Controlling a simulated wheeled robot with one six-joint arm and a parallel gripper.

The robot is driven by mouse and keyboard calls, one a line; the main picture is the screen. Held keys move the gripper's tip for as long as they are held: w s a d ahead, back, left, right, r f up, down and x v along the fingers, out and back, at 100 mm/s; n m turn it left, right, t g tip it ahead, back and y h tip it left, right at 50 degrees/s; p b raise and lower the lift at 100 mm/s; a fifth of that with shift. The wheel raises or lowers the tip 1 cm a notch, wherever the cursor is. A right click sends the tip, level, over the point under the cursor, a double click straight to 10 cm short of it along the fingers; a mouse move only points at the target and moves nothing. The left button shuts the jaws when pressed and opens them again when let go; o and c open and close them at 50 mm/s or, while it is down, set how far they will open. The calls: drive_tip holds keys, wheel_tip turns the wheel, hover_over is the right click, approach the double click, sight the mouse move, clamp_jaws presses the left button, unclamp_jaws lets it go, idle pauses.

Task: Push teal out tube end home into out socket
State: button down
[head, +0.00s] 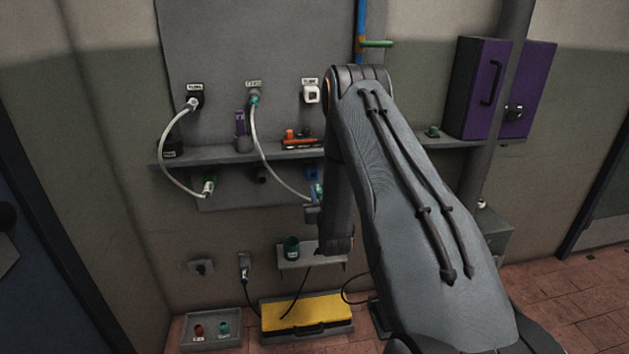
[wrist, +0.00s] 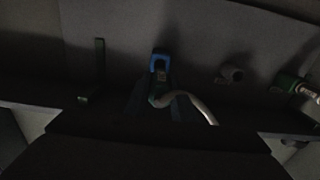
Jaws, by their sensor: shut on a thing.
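The teal tube end (head: 318,190) is at my gripper (head: 314,207), below the shelf, and its pale tube (head: 268,155) runs up to a teal fitting (head: 254,98) on the panel. A blue socket (head: 312,172) is just above it. In the wrist view, my gripper (wrist: 160,103) is shut on the teal tube end (wrist: 157,96), close below the blue socket (wrist: 160,60). The view is dark, so I cannot tell whether the end is inside the socket or how deep. My arm hides what lies to the right.
A grey shelf (head: 215,155) holds small parts above. A green cup (head: 291,247) stands on a lower ledge. A yellow-topped case (head: 307,312) and a grey tray (head: 211,340) lie below.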

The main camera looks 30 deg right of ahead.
drive_tip(key=shift+s+a, duration=0.15)
drive_tip(key=w+a+b, duration=0.1)
drive_tip(key=w+a, duration=0.1)
drive_tip(key=a, duration=0.7)
drive_tip(key=w+a+b, duration=0.1)
drive_tip(key=w+a, duration=0.2)
drive_tip(key=a, duration=0.6)
drive_tip(key=shift+w, duration=0.15)
idle(0.9)
drive_tip(key=shift+b+x, duration=1.55)
drive_tip(key=shift+x, duration=0.9)
drive_tip(key=shift+b+x, duration=1.1)
drive_tip(key=shift+x, duration=0.4)
idle(1.0)
